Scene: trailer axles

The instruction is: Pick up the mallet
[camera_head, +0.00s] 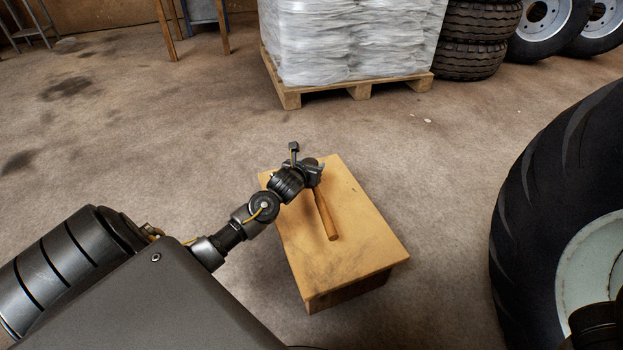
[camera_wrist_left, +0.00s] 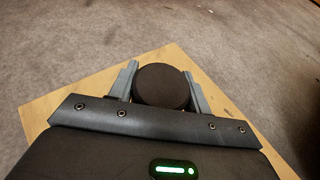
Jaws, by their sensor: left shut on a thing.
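The mallet (camera_head: 326,215) has a light wooden handle that points toward the front of a wooden box (camera_head: 352,270). Its black round head (camera_wrist_left: 162,87) shows between the two fingers in the left wrist view. My left gripper (camera_head: 316,172) is over the far part of the box top and shut on the mallet's head. The gripper hides most of the head in the head view. I cannot tell whether the mallet touches the box top. My right gripper is not in view.
A large tyre (camera_head: 540,190) stands close at the right. A wrapped load on a pallet (camera_head: 360,90) is behind the box, with stacked tyres (camera_head: 470,60) beside it. Table legs (camera_head: 168,30) stand at the back left. The floor around the box is clear.

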